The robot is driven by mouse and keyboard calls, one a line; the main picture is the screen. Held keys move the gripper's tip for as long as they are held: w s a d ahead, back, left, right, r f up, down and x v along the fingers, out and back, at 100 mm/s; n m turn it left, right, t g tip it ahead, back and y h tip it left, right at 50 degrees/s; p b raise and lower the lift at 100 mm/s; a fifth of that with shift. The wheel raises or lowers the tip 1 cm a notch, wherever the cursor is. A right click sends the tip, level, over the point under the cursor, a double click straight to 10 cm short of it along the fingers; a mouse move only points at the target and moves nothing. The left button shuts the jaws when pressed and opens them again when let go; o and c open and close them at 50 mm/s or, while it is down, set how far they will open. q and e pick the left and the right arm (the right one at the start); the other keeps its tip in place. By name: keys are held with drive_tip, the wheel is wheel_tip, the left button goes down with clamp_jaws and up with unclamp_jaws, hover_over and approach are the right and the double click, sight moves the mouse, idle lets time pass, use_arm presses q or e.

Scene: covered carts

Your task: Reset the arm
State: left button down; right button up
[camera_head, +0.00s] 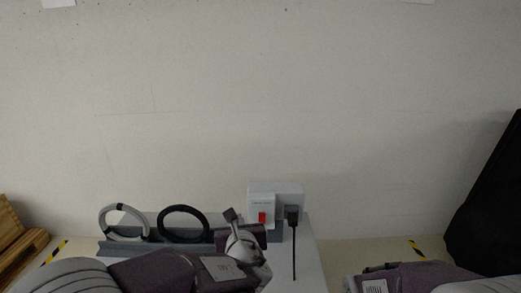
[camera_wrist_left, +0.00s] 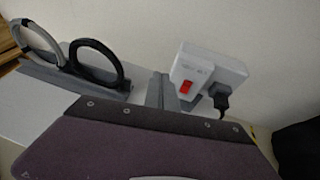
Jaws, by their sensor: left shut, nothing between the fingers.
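My left arm comes in from the left in the head view, wrapped in a purple cover. My left gripper (camera_head: 231,215) is over the cart, in front of the wall, to the left of a white power box (camera_head: 290,194) with a red switch. In the left wrist view my left gripper (camera_wrist_left: 163,90) shows as a narrow grey shape beyond the purple cover; it is shut and empty. The power box (camera_wrist_left: 212,68) is just right of it there. My right arm, also covered in purple, shows at the lower right of the head view; its fingers are not visible.
A white cart top (camera_head: 308,262) carries a grey rack with a white-and-grey ring (camera_head: 103,222) and a black ring (camera_head: 161,222). A black plug (camera_head: 292,213) with a hanging cable is in the power box. A wooden pallet (camera_head: 10,225) stands left, a black object (camera_head: 492,200) right.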

use_arm(q)
drive_tip(key=s+a+f+n+g+y+p, duration=0.1)
drive_tip(key=s+a+f+n+g, duration=0.25)
drive_tip(key=a, duration=0.35)
drive_tip(key=s+a+f+n+g+y, duration=0.2)
drive_tip(key=s+a+n, duration=0.1)
drive_tip(key=a+n, duration=0.3)
drive_tip(key=s+a+f+n+g+y+p, duration=0.1)
drive_tip(key=s+a+f+n+g, duration=0.15)
drive_tip(key=a, duration=0.55)
drive_tip(key=s+f+n+g, duration=0.3)
drive_tip(key=s+n, duration=0.3)
drive_tip(key=s+d+f+n+h, duration=0.2)
drive_tip(key=s+d+n+h, duration=0.1)
drive_tip(key=n, duration=0.5)
drive_tip(key=s+d+f+n+g+h, duration=0.1)
drive_tip(key=s+d+f+n+h, duration=0.2)
drive_tip(key=d+n, duration=0.2)
drive_tip(key=n, duration=0.3)
drive_tip(key=shift+d, duration=0.4)
